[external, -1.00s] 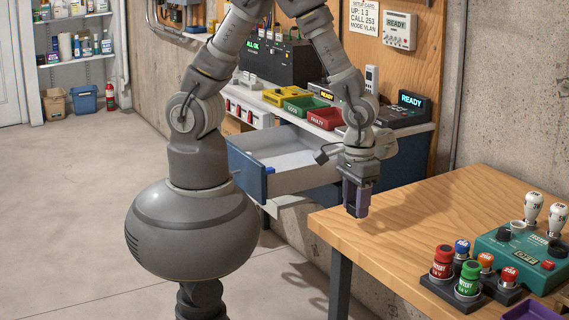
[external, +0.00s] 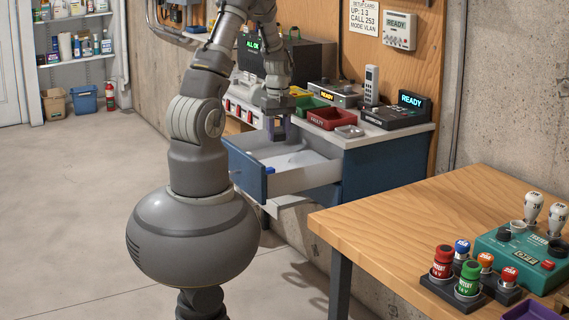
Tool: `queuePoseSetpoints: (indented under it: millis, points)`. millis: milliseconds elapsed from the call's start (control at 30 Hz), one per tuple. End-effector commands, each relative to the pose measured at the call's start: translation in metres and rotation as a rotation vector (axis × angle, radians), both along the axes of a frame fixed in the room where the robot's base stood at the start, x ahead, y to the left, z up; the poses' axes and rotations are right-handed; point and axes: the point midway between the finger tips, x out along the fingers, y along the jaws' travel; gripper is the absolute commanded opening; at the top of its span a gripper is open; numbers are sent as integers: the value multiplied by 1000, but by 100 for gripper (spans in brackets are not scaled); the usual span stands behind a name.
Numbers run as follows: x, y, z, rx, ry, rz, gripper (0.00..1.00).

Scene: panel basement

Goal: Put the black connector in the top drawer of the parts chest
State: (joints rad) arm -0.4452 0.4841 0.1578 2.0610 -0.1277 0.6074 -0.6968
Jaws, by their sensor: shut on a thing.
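The parts chest (external: 385,165) is a blue cabinet under the pale worktop.
Green (external: 312,105) and red bins (external: 331,118), a small grey tray (external: 349,131) and a device with a READY screen (external: 398,113) stand on the worktop beside the drawer. The wooden table (external: 400,215) at right holds several coloured plugs and a teal tester (external: 520,255).

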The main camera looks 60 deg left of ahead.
Motion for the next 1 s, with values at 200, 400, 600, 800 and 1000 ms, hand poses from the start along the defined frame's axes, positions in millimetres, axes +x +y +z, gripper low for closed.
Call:
queuePoseSetpoints:
  millis: [200, 400, 600, 800, 1000]
  points:
    - [-37, 56, -1, 0, -1, 157, 13]
    - [-45, 66, -22, -1, 2, 186, 13]
    - [-45, 65, -62, -1, 2, 185, 13]
    - [-45, 65, -88, -1, 1, 185, 13]
    - [-44, 65, -102, 0, -1, 184, 13]
